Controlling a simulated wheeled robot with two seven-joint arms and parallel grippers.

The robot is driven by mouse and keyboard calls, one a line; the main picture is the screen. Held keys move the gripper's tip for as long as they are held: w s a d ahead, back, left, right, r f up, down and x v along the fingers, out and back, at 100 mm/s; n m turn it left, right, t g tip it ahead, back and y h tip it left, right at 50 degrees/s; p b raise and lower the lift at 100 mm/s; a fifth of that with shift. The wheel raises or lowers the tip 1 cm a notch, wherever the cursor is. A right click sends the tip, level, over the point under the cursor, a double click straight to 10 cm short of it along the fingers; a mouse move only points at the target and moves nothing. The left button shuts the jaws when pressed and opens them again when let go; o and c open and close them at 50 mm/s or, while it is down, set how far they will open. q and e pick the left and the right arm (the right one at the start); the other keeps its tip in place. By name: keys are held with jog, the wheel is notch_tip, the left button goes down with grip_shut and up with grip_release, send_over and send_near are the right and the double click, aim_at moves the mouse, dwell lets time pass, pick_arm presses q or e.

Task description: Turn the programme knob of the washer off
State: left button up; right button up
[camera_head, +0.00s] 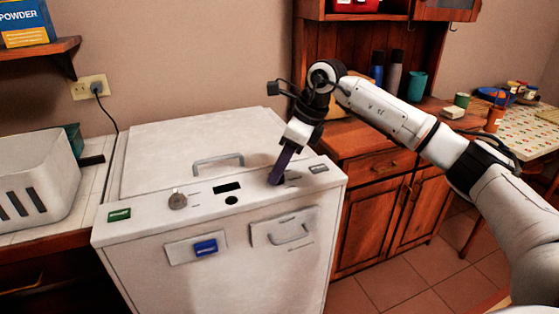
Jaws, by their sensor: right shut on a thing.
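The white washer (190,255) stands in the middle of the view, its control panel along the front of its top. My right gripper (277,178) reaches down to the right part of this panel, its dark fingers tilted. It is shut on the programme knob, which the fingers hide almost wholly, so I cannot tell its pointer position. A round grey dial (178,200) sits further left on the panel, clear of the gripper. A dark display (227,188) and a round black button (232,201) lie between them. My left gripper is not in view.
A green switch (119,214) and a grey switch (318,169) sit at the panel's ends. A blue latch (206,247) is on the front. A white basket (38,182) stands left. A wooden cabinet (370,205) stands right, beneath my right arm.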

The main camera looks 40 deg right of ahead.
jog(key=shift+w+r+n+y+p, duration=0.1)
jog(key=shift+r+n+y+p, duration=0.2)
jog(key=shift+n+p, duration=0.45)
jog(key=shift+d+n+g+p, duration=0.1)
jog(key=shift+n+g+p, duration=0.35)
jog(key=shift+n, duration=0.6)
jog(key=shift+w+f+n+g+y+p, duration=0.1)
jog(key=shift+n+g+y+p, duration=0.25)
jog(key=shift+n, duration=0.45)
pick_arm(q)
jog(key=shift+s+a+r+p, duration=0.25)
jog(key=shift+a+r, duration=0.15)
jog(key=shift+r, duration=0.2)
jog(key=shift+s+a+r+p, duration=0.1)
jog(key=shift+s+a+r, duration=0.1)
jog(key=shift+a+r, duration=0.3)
pick_arm(e)
jog(key=shift+w+n+g, duration=0.1)
jog(key=shift+n+g, duration=0.3)
jog(key=shift+n, duration=0.7)
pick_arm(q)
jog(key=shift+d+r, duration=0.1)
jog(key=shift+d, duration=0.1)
pick_arm(e)
jog(key=shift+f, duration=0.1)
jog(key=o, duration=1)
